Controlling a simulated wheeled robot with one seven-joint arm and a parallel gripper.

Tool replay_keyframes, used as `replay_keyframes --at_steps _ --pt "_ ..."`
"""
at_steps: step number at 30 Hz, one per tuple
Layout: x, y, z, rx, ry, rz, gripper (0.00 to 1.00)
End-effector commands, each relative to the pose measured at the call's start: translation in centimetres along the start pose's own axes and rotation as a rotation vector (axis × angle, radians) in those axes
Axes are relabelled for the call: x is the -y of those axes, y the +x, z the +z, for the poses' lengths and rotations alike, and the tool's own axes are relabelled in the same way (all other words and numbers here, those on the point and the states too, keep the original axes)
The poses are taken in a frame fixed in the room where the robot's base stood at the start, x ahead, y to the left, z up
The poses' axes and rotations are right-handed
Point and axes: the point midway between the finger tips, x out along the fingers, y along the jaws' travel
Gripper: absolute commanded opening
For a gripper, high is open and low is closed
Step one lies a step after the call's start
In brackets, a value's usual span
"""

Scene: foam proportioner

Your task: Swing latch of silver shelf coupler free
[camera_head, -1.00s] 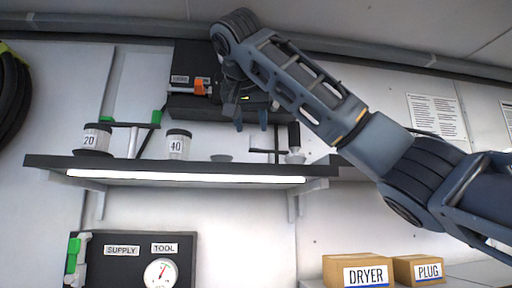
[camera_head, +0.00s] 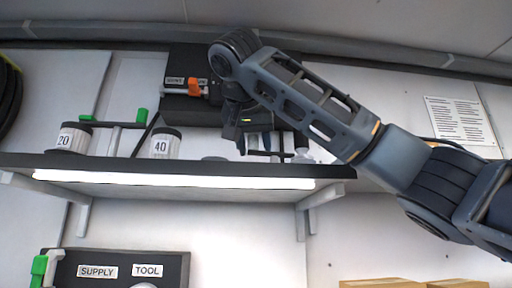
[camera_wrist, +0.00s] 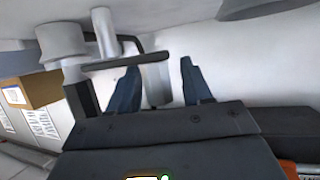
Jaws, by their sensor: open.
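A silver-grey coupler stands at the right end of the shelf in the head view (camera_head: 304,156), partly hidden by my arm. In the wrist view its pale grey body (camera_wrist: 62,44) shows at the upper left. A thin dark bar, seemingly its latch (camera_wrist: 125,61), runs sideways in front of the fingertips; it is partly hidden by my fingers in the head view. My gripper (camera_head: 254,144) is open above the shelf, left of the coupler body. In the wrist view the open fingers (camera_wrist: 160,86) point toward the bar; I cannot tell whether they touch it.
The dark lit shelf (camera_head: 180,175) holds jars marked 20 (camera_head: 72,139) and 40 (camera_head: 165,145), with a green-ended bar fitting (camera_head: 114,125) between them. A black wall box with an orange lever (camera_head: 194,88) is behind my gripper. Cardboard boxes (camera_head: 382,284) are below right.

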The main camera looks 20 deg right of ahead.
Motion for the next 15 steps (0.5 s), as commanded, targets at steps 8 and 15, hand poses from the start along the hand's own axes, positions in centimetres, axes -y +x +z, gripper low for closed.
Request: replay_keyframes --at_steps 8,15 --pt "0.0 -0.01 -0.02 0.0 0.0 0.0 0.36" --pt "-0.01 0.0 -0.02 0.0 0.0 0.0 0.13"
